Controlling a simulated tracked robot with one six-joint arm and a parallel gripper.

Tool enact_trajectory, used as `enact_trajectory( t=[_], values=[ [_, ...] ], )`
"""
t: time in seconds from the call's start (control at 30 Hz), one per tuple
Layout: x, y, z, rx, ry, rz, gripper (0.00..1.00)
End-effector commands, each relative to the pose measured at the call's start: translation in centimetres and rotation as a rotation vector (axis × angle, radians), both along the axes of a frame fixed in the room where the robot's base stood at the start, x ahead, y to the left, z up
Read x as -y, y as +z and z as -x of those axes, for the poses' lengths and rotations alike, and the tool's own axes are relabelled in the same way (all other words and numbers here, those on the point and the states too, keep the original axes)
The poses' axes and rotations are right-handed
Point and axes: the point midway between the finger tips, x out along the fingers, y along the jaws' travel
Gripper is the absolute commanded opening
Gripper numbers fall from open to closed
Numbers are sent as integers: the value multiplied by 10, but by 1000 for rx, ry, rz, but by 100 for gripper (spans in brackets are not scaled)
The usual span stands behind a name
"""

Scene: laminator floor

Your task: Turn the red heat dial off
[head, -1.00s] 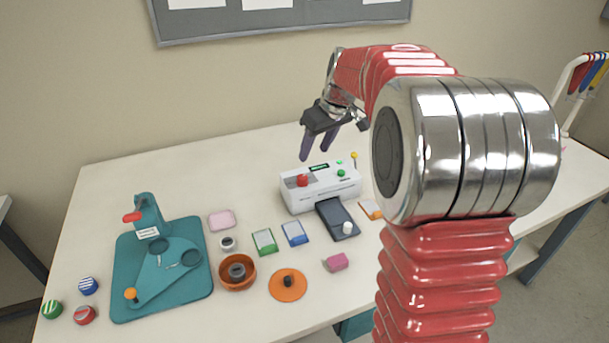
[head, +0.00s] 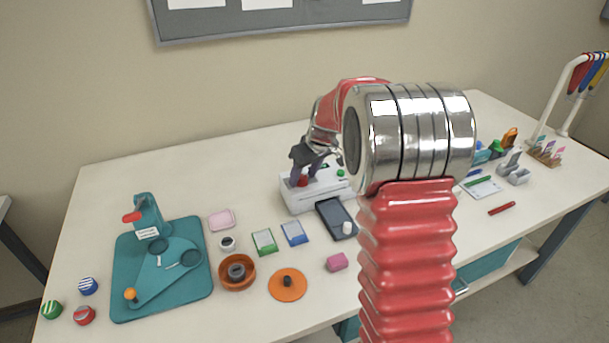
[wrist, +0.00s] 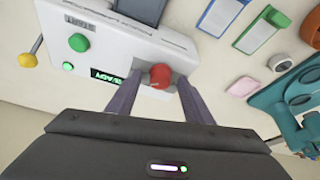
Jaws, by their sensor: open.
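The white laminator (head: 310,199) stands on the table in the head view, partly hidden behind my gripper. Its red heat dial (head: 303,181) shows just under my gripper (head: 299,180). In the wrist view the red dial (wrist: 160,76) sits in a grey recess of the white laminator (wrist: 115,45), beside a lit green display. My gripper (wrist: 160,90) is open there, with one finger on each side of the dial. Small gaps seem to show between the fingers and the dial; I cannot tell whether either touches.
A green button (wrist: 79,43) and a yellow-tipped lever (wrist: 28,60) are close by on the laminator. A dark tray (head: 335,220) extends in front of it. A teal button press (head: 162,270), an orange bowl (head: 238,283) and small cards lie left and in front.

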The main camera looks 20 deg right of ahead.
Motion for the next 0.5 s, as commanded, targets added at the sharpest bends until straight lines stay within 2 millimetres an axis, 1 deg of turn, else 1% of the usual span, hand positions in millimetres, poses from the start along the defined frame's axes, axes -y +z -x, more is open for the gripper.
enact_trajectory(
  t=[0.1,0.33,0.5],
  values=[
    [-1,-4,-2,0,0,0,47],
    [-1,-4,-2,0,1,0,47],
    [-1,-4,-2,0,1,0,35]
  ],
)
